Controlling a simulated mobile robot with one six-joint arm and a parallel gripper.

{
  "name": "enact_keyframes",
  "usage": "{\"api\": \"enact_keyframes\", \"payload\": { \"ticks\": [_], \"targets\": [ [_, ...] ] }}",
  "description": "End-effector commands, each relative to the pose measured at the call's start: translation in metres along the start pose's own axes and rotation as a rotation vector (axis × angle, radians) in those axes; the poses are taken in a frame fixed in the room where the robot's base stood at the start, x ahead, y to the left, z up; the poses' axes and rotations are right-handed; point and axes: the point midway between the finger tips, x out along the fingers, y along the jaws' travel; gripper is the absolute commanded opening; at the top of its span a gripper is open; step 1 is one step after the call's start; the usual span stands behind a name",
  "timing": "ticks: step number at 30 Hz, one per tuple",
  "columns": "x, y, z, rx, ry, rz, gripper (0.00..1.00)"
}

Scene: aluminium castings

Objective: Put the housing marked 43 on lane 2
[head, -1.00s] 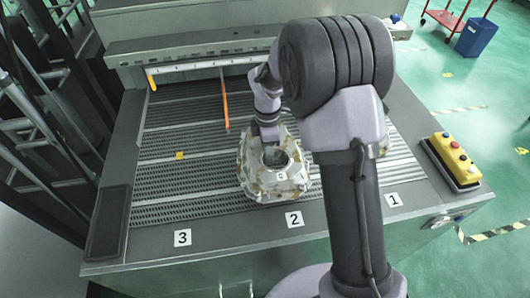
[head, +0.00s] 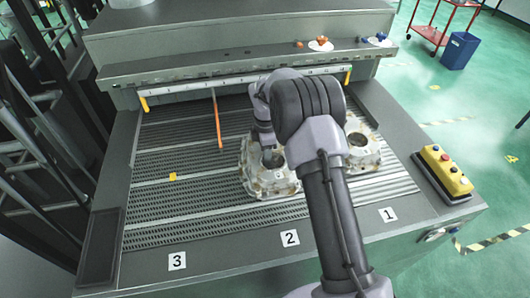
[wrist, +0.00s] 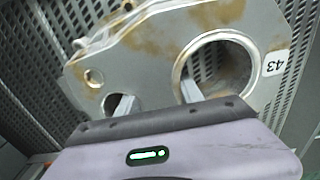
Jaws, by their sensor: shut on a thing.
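The housing marked 43 is a pale metal casting (head: 262,182) with brown stains, behind the label 2 (head: 290,238) in the head view. In the wrist view the housing (wrist: 150,55) fills the upper middle, its 43 tag (wrist: 275,63) at the right beside a large round bore. My gripper (wrist: 158,98) is shut on the housing, one finger at the large bore and one at a smaller hole. In the head view my gripper (head: 268,150) is over its top. I cannot tell whether its underside touches the slatted bed.
A second housing (head: 362,163) stands close on the right, behind label 1 (head: 388,215), partly hidden by my arm. An orange divider (head: 217,122) runs left of the held housing. Lane 3's bed is free apart from a small yellow piece (head: 172,176). A button box (head: 443,173) sits far right.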

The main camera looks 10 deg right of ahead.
Motion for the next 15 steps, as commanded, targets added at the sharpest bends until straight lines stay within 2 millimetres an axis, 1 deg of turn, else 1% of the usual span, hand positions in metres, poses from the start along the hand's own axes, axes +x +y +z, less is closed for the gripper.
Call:
{"api": "enact_keyframes", "payload": {
  "ticks": [2,3,6,15],
  "targets": [
    [0.0011,0.0007,0.0,0.0,0.0,0.002,0.0],
    [0.0025,-0.0002,-0.0001,0.0,0.0,0.0,0.47],
    [0.002,-0.0002,-0.0001,0.0,0.0,0.0,0.65],
    [0.0001,0.0,-0.0001,0.0,0.0,0.0,0.65]
  ]
}}
